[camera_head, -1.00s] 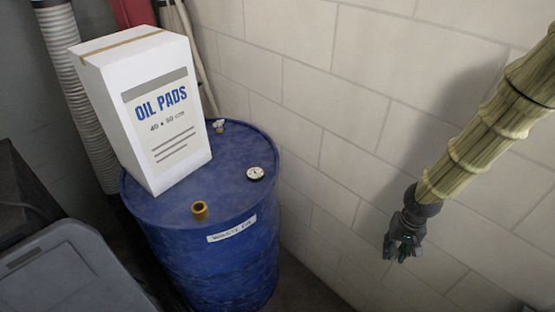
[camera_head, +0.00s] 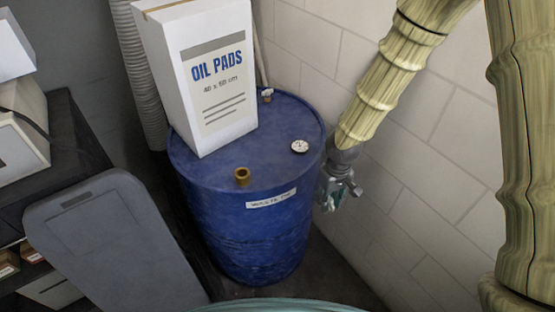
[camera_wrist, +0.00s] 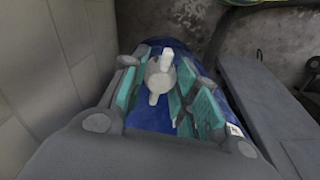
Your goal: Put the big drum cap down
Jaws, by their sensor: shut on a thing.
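My gripper (camera_head: 334,200) hangs at the lower end of my arm, just right of the blue drum (camera_head: 250,225) and beside its upper edge, in front of the block wall. In the wrist view its teal-padded fingers (camera_wrist: 160,92) are closed on a pale grey round piece with short lugs, which I take to be the big drum cap (camera_wrist: 160,75). The drum's blue side shows behind it. In the head view I cannot clearly tell the cap from the fingers. The drum top bears a brass threaded neck (camera_head: 242,176) and a round white dial (camera_head: 300,147).
A tall white oil pads box (camera_head: 215,80) stands on the back left of the drum top. A grey lidded bin (camera_head: 110,240) is at left. The drum top's front right is mostly clear.

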